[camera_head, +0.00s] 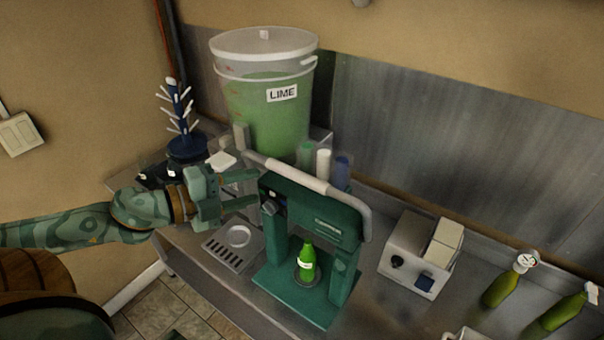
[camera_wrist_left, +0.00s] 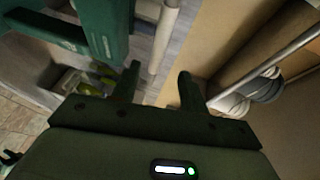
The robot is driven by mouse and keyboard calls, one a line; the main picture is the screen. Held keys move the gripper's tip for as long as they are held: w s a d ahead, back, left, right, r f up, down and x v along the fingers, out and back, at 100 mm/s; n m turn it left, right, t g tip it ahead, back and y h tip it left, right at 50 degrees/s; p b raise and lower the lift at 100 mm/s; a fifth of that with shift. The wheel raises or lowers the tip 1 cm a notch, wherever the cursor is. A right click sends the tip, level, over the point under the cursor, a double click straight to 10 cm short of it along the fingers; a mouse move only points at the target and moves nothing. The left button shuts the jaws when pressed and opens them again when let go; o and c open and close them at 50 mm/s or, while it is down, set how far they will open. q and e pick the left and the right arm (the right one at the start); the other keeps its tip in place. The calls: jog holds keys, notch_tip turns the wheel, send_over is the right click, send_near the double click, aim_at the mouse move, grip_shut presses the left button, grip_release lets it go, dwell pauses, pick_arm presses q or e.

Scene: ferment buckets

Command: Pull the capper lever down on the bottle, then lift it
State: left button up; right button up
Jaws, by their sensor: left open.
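The green capper (camera_head: 336,228) stands on the steel counter. Its pale lever bar (camera_head: 310,181) runs across its top, with one end bent down at the right. A green bottle (camera_head: 307,264) stands upright on the capper's base, between its uprights. My left gripper (camera_head: 256,188) is open beside the upper left of the capper, near the lever's left end. My right gripper is not in view.
A lidded bucket labelled LIME (camera_head: 268,100) stands behind the capper. A blue rack with white pegs (camera_head: 184,130) is at the left. A pale box with a dark knob (camera_head: 408,262) is right of the capper, and green bottles (camera_head: 501,288) are farther right.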

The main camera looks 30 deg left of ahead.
aim_at(292, 177)
pick_arm(q)
jog(key=b+x, duration=0.2)
jog(key=x, duration=0.3)
jog(key=shift+w+f, duration=0.25)
jog(key=shift+w, duration=0.1)
jog(key=shift+w+d, duration=0.35)
jog(key=shift+w, duration=0.15)
jog(key=shift+w+d, duration=0.15)
jog(key=shift+w, duration=0.3)
jog(key=shift+w+d, duration=0.1)
jog(key=shift+w, duration=0.25)
jog(key=p+x, duration=0.2)
jog(key=x, duration=0.1)
jog(key=shift+w+d, duration=0.15)
jog(key=shift+w, duration=0.05)
jog(key=shift+w+d+f+p, duration=0.35)
jog(key=shift+w+d+f, duration=0.05)
jog(key=shift+w, duration=0.2)
grip_shut()
